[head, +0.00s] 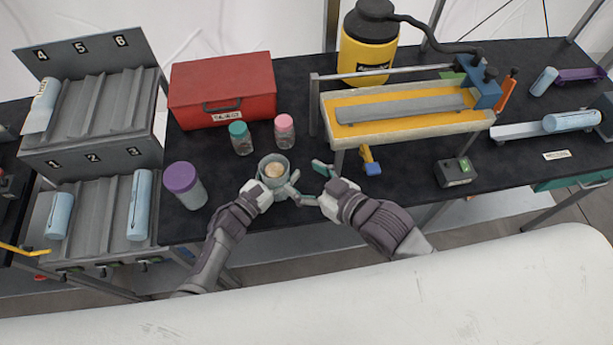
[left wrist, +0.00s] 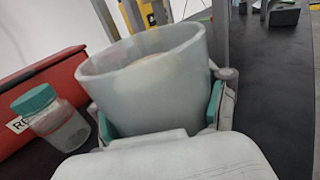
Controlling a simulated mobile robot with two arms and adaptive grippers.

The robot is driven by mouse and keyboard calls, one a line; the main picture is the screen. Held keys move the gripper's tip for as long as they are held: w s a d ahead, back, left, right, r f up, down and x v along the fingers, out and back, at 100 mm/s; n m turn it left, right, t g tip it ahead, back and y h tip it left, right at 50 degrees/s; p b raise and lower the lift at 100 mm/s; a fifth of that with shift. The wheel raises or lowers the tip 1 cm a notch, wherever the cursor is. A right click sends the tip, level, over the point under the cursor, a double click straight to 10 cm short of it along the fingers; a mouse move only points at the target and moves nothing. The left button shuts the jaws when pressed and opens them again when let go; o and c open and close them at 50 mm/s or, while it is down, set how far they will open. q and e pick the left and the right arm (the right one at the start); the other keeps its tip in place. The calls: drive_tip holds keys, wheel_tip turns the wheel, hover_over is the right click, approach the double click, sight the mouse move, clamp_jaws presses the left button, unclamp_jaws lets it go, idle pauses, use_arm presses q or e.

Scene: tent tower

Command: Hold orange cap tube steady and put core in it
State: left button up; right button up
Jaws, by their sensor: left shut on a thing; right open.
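My left gripper (head: 274,186) is shut on a pale grey open-topped tube (head: 262,165), held upright near the front edge of the black bench. In the left wrist view, the teal-padded fingers sit on both sides of this tube (left wrist: 150,90). A round beige thing (head: 274,170) shows inside its mouth; I cannot tell whether it is the core. No cap is on the tube and no orange cap shows. My right gripper (head: 310,183) is open and empty, just right of the tube, its fingers pointing towards it.
Teal-capped (head: 240,138), pink-capped (head: 284,131) and purple-capped (head: 186,186) jars stand around the tube. A red box (head: 222,85) lies behind. A numbered rack (head: 95,160) is at left, a yellow-topped trough (head: 400,105) at right.

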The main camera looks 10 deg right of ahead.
use_arm(q)
drive_tip(key=o, duration=1.2)
drive_tip(key=shift+c, duration=0.2)
drive_tip(key=shift+s+a, duration=0.1)
drive_tip(key=shift+s+a+f, duration=0.1)
drive_tip(key=shift+s+a, duration=0.1)
drive_tip(key=v, duration=1.1)
